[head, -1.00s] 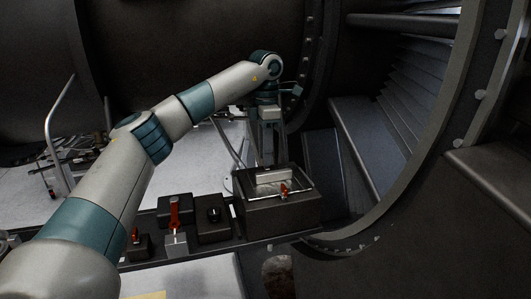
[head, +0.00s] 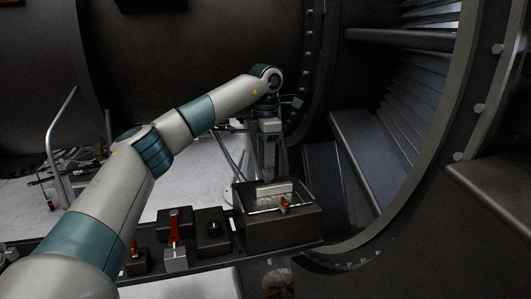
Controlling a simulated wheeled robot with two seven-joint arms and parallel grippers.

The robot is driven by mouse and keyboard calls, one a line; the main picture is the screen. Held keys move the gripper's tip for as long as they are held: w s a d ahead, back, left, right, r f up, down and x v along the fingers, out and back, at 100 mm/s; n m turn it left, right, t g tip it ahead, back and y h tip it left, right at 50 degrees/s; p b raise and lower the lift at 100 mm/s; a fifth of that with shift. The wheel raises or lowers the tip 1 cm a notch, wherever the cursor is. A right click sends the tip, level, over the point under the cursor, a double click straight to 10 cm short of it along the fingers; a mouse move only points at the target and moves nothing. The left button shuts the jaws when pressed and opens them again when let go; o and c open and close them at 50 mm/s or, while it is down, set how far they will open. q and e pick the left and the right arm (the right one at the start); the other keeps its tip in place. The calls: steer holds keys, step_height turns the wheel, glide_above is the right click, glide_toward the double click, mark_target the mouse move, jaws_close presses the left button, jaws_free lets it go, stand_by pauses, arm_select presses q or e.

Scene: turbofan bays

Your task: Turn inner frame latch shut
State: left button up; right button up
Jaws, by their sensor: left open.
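A dark box (head: 262,232) stands on a narrow shelf, with a thin pale metal frame and a light block (head: 274,188) on its top. A small orange-red latch handle (head: 284,205) sits at the front of this frame. No second latch on the frame can be made out; the far side is partly hidden by my gripper. My left gripper (head: 268,168) points down above the back of the box, behind the light block. Its fingers are apart with nothing seen between them. My right gripper is not in view.
The curved engine casing (head: 440,165) closes off the right side.

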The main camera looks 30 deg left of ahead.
arm_select(q)
steer(key=shift+r, duration=0.1)
steer(key=shift+r, duration=0.25)
step_height(320, 180, up, 5)
steer(key=shift+f+b, duration=0.1)
steer(key=shift+b, duration=0.75)
step_height(320, 180, up, 12)
steer(key=shift+p, duration=0.4)
steer(key=shift+f, duration=0.1)
steer(key=shift+s+f, duration=0.1)
